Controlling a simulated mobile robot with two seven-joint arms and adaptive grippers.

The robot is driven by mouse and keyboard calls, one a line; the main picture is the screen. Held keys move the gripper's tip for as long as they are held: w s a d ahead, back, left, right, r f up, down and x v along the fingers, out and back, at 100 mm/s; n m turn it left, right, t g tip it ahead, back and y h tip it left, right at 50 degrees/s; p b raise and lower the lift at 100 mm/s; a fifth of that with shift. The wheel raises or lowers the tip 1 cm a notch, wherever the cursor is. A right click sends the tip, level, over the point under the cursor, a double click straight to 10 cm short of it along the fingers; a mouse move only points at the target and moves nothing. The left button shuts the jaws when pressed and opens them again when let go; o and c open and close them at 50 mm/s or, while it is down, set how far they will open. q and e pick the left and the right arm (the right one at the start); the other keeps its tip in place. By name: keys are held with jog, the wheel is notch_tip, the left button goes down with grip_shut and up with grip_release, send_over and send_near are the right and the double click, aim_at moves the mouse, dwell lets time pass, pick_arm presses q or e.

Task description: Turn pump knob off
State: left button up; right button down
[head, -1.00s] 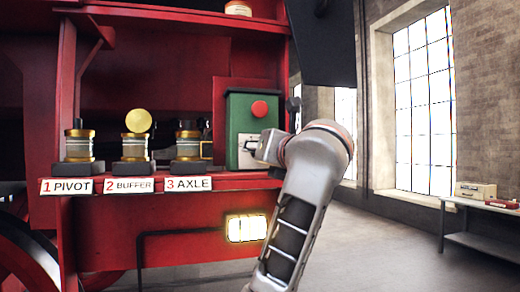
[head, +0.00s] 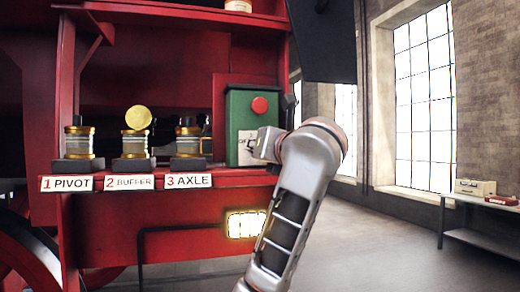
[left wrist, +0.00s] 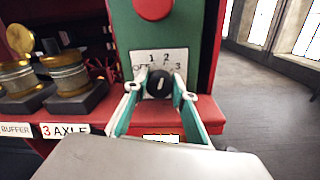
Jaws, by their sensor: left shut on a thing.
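The green pump box (head: 243,112) stands at the right end of the red shelf, with a red round button (head: 260,105) near its top. In the left wrist view, its black knob (left wrist: 158,83) sits on a white dial plate (left wrist: 148,62) marked OFF, 1, 2 and 3. The knob's pale mark points roughly upward, near 1 and 2; I cannot tell the exact setting. My left gripper (left wrist: 160,91) is shut on the knob, a finger on each side. In the head view, my left gripper (head: 262,147) reaches the box's front and hides the knob. My right gripper is not in view.
Several brass-capped oilers stand left of the box, above labels PIVOT (head: 67,184), BUFFER (head: 129,182) and AXLE (head: 188,181). A side table (head: 480,204) stands far right; the floor between is clear.

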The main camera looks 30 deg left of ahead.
pick_arm(q)
jog(key=shift+n+b, duration=0.35)
jog(key=shift+n, duration=0.85)
jog(key=n+b, duration=0.1)
jog(key=n, duration=0.1)
jog(key=shift+n, duration=1.3)
jog(key=n+b, duration=0.1)
jog(key=n, duration=0.1)
jog(key=shift+n+h, duration=0.3)
jog(key=n+b, duration=0.1)
jog(key=n, duration=0.2)
jog(key=shift+n, duration=0.4)
jog(key=shift+s+a+n+b, duration=0.1)
jog(key=shift+n+b, duration=0.3)
jog(key=shift+n, duration=0.3)
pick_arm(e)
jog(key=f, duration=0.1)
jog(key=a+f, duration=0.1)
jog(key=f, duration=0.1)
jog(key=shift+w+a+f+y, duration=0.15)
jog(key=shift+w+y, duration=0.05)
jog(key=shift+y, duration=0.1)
pick_arm(q)
jog(key=shift+n, duration=0.4)
